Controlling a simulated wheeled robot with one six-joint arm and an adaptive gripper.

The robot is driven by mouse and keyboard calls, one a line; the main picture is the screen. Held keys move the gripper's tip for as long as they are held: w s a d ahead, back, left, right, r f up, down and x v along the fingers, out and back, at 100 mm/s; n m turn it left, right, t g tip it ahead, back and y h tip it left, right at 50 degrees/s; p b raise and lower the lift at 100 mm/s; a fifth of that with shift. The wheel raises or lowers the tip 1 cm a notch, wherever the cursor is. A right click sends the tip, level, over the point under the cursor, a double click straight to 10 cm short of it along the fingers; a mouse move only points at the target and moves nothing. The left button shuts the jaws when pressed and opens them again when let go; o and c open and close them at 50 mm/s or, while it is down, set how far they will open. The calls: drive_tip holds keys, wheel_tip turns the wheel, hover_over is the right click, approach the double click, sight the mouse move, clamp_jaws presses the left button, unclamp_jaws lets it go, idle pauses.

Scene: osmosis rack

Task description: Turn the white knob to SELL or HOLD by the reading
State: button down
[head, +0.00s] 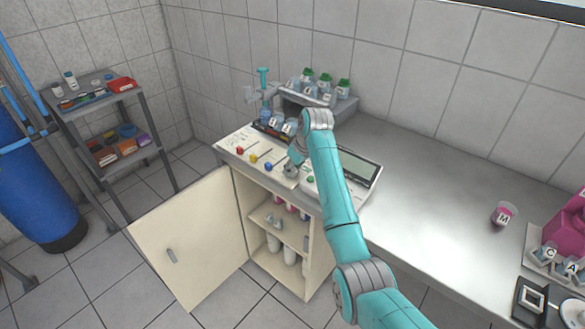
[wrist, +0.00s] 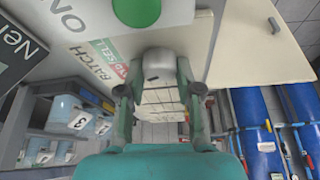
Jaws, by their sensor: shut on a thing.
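The white knob (wrist: 158,66) sits between my gripper's fingertips in the wrist view, and my gripper (wrist: 160,88) is shut on it. Beside it are printed labels (wrist: 106,58); I make out BATCH and SELL, while a red label is partly covered. Which label the knob points at is not clear. In the head view my gripper (head: 291,169) is down at the bench-top panel (head: 232,142), hiding the knob. A grey display (head: 360,166) stands just right of it; its reading is too small to tell.
A green button (head: 310,180) is beside the gripper. Red (head: 240,150), yellow (head: 254,159) and blue (head: 268,167) knobs lie left. The cabinet door (head: 190,238) hangs open below.

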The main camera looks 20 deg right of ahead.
drive_tip(key=shift+n+g+y, duration=0.4)
drive_tip(key=shift+n+y, duration=0.2)
drive_tip(key=shift+n, duration=1.3)
drive_tip(key=c, duration=0.8)
unclamp_jaws()
drive_tip(key=shift+o, duration=0.2)
drive_tip(key=shift+d+r, duration=0.1)
drive_tip(key=v, duration=1.1)
drive_tip(key=shift+r, duration=0.4)
drive_tip(key=shift+d, duration=0.1)
